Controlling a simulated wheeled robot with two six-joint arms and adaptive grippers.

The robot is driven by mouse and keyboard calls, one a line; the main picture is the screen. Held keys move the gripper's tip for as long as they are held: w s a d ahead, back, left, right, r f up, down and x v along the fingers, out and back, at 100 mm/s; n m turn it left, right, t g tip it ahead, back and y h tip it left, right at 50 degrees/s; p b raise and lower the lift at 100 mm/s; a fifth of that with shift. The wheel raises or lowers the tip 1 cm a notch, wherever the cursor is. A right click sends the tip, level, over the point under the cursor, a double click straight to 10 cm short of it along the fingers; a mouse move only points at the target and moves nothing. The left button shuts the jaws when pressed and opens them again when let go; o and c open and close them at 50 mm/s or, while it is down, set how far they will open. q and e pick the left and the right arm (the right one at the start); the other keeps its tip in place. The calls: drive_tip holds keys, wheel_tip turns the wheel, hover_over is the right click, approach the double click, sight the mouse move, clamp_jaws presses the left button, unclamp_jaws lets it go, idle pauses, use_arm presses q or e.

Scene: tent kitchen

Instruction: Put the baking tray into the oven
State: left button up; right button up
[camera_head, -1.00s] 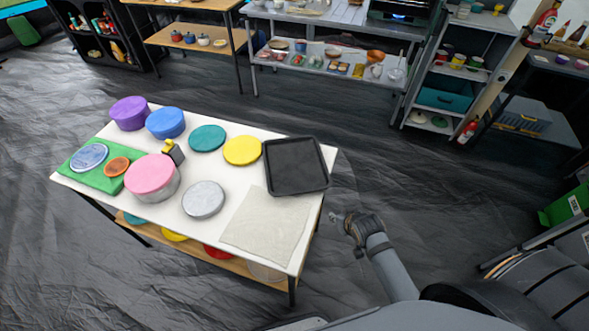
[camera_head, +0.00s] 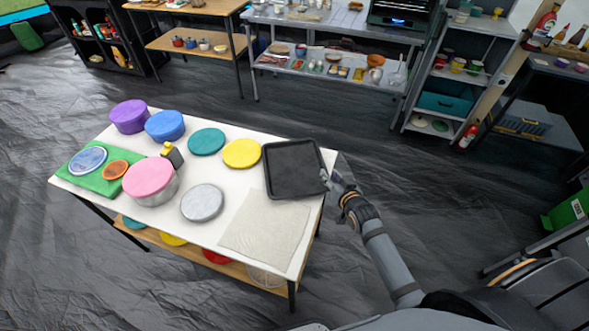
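The black baking tray (camera_head: 294,169) lies flat on the white table at its right end. My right gripper (camera_head: 328,178) is at the tray's right edge, over the table's right side. Its fingers are small here, and I cannot tell whether they are open or shut on the rim. My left gripper is not in view.
The white table (camera_head: 228,176) also holds a beige cloth (camera_head: 265,222), a pink-lidded pot (camera_head: 149,180) and several coloured lids and containers. A grey shelf unit (camera_head: 449,80) stands at the back right. Open dark floor (camera_head: 345,110) lies between table and counter.

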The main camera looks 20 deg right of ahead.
drive_tip(key=x, duration=0.4)
drive_tip(key=shift+d+r+b+x, duration=0.15)
drive_tip(key=shift+b+x, duration=0.05)
drive_tip(key=shift+x, duration=1.15)
drive_tip(key=shift+d+r+b+x, duration=0.1)
drive_tip(key=shift+r+b+x, duration=0.1)
drive_tip(key=shift+x, duration=1.15)
drive_tip(key=shift+c, duration=0.5)
clamp_jaws()
drive_tip(key=shift+r, duration=0.1)
